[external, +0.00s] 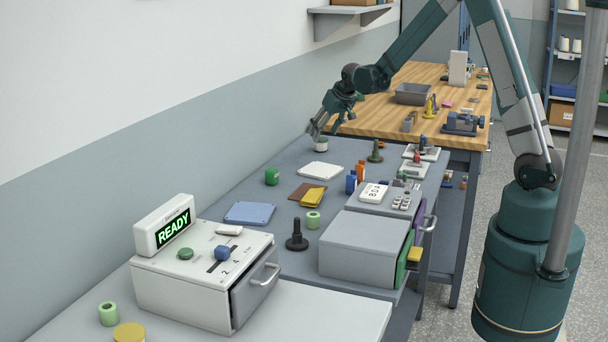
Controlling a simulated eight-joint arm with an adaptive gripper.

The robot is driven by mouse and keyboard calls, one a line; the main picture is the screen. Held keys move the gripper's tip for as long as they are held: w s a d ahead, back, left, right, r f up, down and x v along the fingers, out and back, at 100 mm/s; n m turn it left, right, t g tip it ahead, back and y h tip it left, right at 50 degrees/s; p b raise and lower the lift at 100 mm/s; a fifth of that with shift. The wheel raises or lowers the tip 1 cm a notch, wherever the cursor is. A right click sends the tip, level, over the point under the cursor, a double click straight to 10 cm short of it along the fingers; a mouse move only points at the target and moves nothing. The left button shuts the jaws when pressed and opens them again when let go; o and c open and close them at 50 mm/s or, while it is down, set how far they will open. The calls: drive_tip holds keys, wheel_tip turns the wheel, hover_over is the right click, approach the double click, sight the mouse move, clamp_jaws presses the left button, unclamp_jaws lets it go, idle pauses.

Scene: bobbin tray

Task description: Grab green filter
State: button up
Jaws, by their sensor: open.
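Several green pieces could be the green filter, and I cannot tell which it is. A dark green block-like piece (272,177) lies on the grey bench behind the white box. A light green hollow cylinder (313,219) stands near the bench middle, and a similar one (108,313) stands at the front left. A small pale cylinder with a dark green band (321,145) stands at the far left of the bench. My gripper (323,131) is open and empty, pointing down just above this pale cylinder. Contact between them is hard to tell.
A white box with a READY display (164,225) stands in front. A grey drawer cabinet (365,245) is at right. A black knobbed post (297,236), blue plate (250,213), white plate (321,171) and blue and orange bottles (351,184) stand between.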

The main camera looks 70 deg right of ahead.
sight(321, 139)
drive_tip(key=shift+w+d+f, duration=0.1)
drive_tip(key=shift+f, duration=0.15)
drive_tip(key=shift+b+x, duration=0.55)
drive_tip(key=shift+x, duration=1.95)
drive_tip(key=shift+d, duration=0.1)
drive_tip(key=shift+c, duration=0.3)
drive_tip(key=c, duration=1)
